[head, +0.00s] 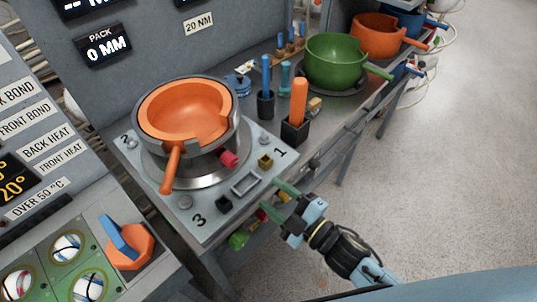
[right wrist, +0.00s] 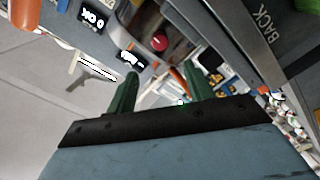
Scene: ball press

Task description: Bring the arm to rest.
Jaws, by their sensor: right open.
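My right gripper (head: 282,203) is in front of the press's grey base plate, near the table's front edge on the side of the mark 1. Its two green fingers are apart and I see nothing between them. The right wrist view shows the same open green fingers (right wrist: 166,92), tilted against the bench behind. My left gripper is in neither view. The press (head: 185,165) holds an orange bowl (head: 185,110) in its metal ring, with an orange handle pointing to the front.
A green pan (head: 336,60) and an orange pan (head: 378,36) stand at the back right. An orange-handled tool (head: 299,98) stands in a black holder. An orange knob (head: 130,247) is at the lower left. Open floor (head: 440,170) lies to the right.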

